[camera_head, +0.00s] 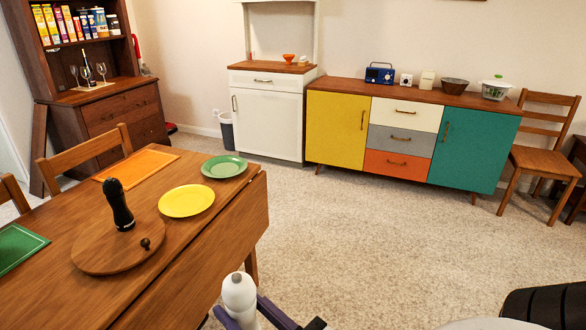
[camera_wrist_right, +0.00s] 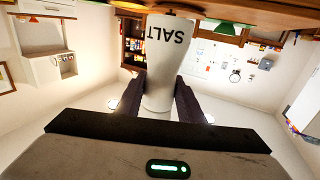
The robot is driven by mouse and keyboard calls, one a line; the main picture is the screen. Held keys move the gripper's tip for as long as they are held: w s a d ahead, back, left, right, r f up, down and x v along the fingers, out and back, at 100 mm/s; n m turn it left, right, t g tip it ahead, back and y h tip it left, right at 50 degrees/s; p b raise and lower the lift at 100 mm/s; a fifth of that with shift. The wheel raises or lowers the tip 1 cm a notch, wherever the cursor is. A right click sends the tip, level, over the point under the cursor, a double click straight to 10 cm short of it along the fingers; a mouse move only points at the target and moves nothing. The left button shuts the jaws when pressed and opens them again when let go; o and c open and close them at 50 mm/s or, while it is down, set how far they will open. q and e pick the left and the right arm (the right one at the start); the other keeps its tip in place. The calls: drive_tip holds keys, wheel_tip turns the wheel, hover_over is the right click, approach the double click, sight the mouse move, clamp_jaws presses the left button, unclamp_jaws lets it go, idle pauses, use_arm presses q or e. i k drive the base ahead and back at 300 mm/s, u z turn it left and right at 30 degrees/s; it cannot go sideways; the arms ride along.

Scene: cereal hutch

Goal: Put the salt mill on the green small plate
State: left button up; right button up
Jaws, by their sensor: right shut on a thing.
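The white salt mill (camera_head: 239,292) is upright at the bottom of the head view, beside the table's near right side. My right gripper (camera_head: 248,313) is shut on it. In the right wrist view the mill (camera_wrist_right: 167,55), lettered "SALT", stands between the two dark fingers of the gripper (camera_wrist_right: 160,98). The green small plate (camera_head: 224,166) lies empty near the table's far right corner, farther back than the mill. My left gripper is not in view.
On the wooden table (camera_head: 200,240), an empty yellow plate (camera_head: 186,201) lies nearer than the green one. A black mill (camera_head: 118,207) stands on a round wooden board (camera_head: 95,255). Orange (camera_head: 136,164) and green (camera_head: 15,245) mats lie on the table. Carpet is clear right of the table.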

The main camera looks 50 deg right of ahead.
sight(225, 168)
drive_tip(key=z, duration=0.7)
drive_tip(key=k, duration=0.95)
drive_tip(key=z, duration=1.3)
drive_tip(key=i, duration=1.45)
drive_tip(key=u, duration=0.7)
drive_tip(key=i, duration=0.95)
drive_tip(key=u, duration=1.3)
drive_tip(key=i, duration=0.2)
drive_tip(key=u, duration=0.1)
